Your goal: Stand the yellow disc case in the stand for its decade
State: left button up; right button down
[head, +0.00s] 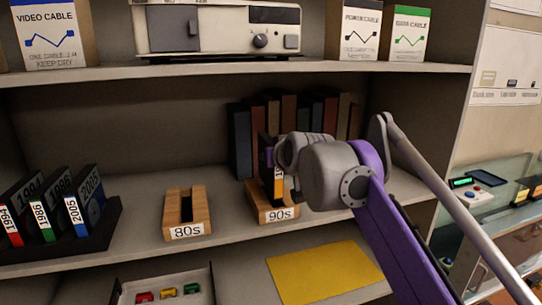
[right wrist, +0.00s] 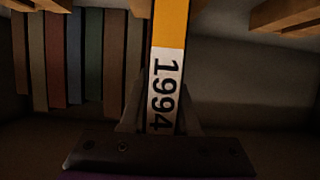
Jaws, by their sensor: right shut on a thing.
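The yellow disc case (head: 277,184) stands upright at the wooden 90s stand (head: 285,213). Its lower end meets the stand's slot in the picture, but I cannot tell whether it rests on the bottom. In the right wrist view its yellow spine (right wrist: 170,25) carries a white label reading 1994. My right gripper (right wrist: 162,120) is shut on the case; in the head view the gripper's wrist hides part of it. The wooden 80s stand (head: 174,208) is to the left, its slot empty. My left gripper is not in view.
A dark rack (head: 75,243) with red, green and blue labelled cases stands at the left. Several books (head: 240,140) stand behind the 90s stand. The upper shelf (head: 230,68) runs above. A yellow sheet (head: 325,273) and a tray (head: 205,290) lie below.

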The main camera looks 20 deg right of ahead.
aim_at(279, 185)
jog(key=shift+f, duration=0.45)
dwell(0.9)
jog(key=shift+f, duration=0.15)
dwell(0.3)
jog(key=shift+f+b, duration=0.45)
jog(key=shift+f, duration=0.85)
jog(key=c, duration=0.6)
grip_release()
jog(key=shift+o, duration=0.2)
jog(key=shift+s, duration=1.95)
jog(key=shift+s+d, duration=0.1)
jog(key=shift+s, duration=2)
